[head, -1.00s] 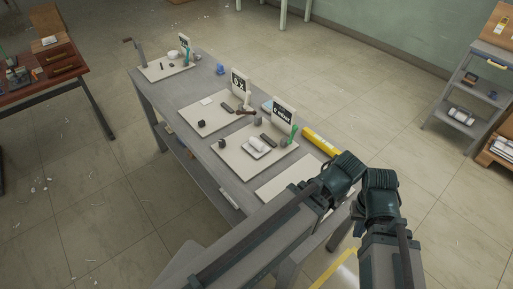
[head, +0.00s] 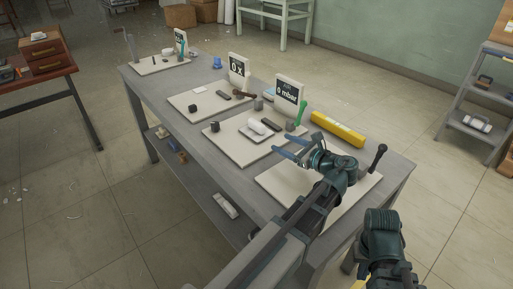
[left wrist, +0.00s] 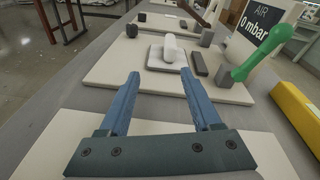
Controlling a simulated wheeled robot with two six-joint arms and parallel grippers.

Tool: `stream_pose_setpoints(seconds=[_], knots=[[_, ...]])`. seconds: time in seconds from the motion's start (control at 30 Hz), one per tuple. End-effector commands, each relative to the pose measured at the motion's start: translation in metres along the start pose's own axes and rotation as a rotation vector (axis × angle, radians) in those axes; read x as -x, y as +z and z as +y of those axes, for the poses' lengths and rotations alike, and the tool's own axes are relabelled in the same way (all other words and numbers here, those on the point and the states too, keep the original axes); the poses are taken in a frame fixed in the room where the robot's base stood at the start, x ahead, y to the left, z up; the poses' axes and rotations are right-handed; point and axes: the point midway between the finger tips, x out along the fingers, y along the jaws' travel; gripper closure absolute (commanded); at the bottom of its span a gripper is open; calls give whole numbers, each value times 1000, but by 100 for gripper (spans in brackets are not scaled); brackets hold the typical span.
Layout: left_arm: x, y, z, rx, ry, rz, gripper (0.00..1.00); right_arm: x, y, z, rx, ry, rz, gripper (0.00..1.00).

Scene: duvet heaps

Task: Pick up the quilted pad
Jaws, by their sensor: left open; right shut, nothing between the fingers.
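A small pale flat pad (head: 256,134) with a white roll (head: 259,127) on it lies on the third board along the grey table. In the left wrist view the pad (left wrist: 155,60) and roll (left wrist: 170,47) are straight ahead, beyond the fingertips. I cannot tell whether this is the quilted pad; no quilting shows. My left gripper (head: 279,145) is open and empty, its blue fingers pointing toward that board, apart from the pad. In the left wrist view its fingertips (left wrist: 160,74) appear in front of the pad. My right gripper is out of view; only part of that arm shows at the lower right.
The grey table (head: 190,148) carries several pale boards. A green-handled tool (head: 299,113), a black block (head: 275,129) and a "0 mbar" sign (head: 290,91) are close to the pad. A yellow bar (head: 338,128) lies right of it. A black knob (head: 379,154) stands at the near right.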

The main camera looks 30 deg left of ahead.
Motion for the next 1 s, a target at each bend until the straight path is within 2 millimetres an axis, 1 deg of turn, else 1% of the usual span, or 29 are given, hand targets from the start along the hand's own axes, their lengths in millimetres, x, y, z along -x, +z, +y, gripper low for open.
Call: stream_pose_setpoints(seconds=[0.03, 0.1, 0.23, 0.47, 0.57, 0.83, 1.0], knots=[[-8, -12, -3, -49, -8, -43, 35, -22, -1, -2, 0, 0, 0, 100], [-12, -10, -7, -111, -16, -94, 35, -31, -2, -3, 0, 0, 0, 100], [-16, -6, -11, -185, -20, -154, 35, -40, -2, -4, 0, 0, 0, 100], [-17, -2, -13, -218, -21, -179, 35, -41, -2, -4, 0, 0, 0, 100], [-25, 0, -13, -217, -19, -179, 35, -41, -2, -4, 0, 0, 0, 100], [-74, 8, -16, -215, -17, -178, 35, -41, -2, -4, 0, 0, 0, 100], [-95, 11, -17, -214, -20, -177, 35, -41, -2, -4, 0, 0, 0, 100]])
